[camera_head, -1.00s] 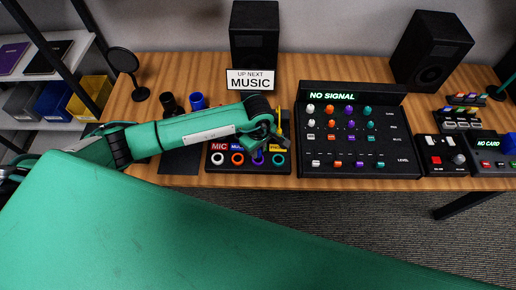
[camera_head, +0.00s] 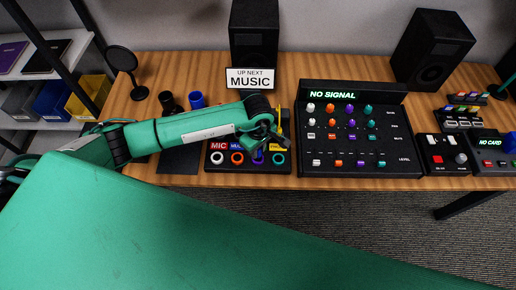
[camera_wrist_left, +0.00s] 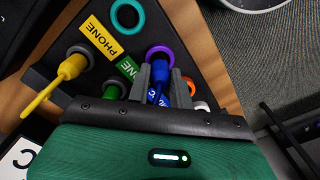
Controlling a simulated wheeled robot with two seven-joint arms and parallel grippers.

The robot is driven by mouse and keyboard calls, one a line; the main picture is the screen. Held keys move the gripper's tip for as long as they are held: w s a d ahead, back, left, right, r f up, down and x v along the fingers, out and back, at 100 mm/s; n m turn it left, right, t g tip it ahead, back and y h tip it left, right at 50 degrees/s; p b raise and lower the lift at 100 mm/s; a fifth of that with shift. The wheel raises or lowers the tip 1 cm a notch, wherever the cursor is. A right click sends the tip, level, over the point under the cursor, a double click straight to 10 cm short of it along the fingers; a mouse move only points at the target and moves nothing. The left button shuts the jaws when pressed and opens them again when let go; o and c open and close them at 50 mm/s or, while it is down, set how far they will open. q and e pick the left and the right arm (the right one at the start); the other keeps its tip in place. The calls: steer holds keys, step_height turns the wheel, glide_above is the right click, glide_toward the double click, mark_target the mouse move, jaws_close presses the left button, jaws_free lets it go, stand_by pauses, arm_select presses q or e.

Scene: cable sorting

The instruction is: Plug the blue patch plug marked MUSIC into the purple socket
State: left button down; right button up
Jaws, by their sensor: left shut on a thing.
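My left gripper (camera_wrist_left: 158,82) is shut on the blue plug (camera_wrist_left: 157,94), whose blue label shows only part of its lettering. In the left wrist view the plug is right by the purple socket (camera_wrist_left: 160,49), whose ring shows just past the fingertips. I cannot tell whether the tip is inside the ring. In the head view my left gripper (camera_head: 266,142) reaches down over the socket board, and the purple socket (camera_head: 257,160) is partly covered by the gripper and plug. My right gripper is not in view.
The socket board (camera_head: 225,170) also has white (camera_head: 217,158), orange (camera_head: 237,158) and teal (camera_head: 279,159) sockets. A yellow plug (camera_wrist_left: 68,68) with a PHONE label stands near the gripper, beside a green label (camera_wrist_left: 128,68). The mixer (camera_head: 360,150) is to the right.

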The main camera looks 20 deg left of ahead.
arm_select(q)
steer(key=shift+b, duration=0.3)
stand_by(0.7)
steer(key=shift+f+b, duration=0.8)
steer(key=shift+b, duration=0.4)
stand_by(0.5)
steer(key=c, duration=0.7)
jaws_free()
steer(key=shift+r, duration=0.15)
steer(key=shift+r+p, duration=1.55)
steer(key=shift+r, duration=1.85)
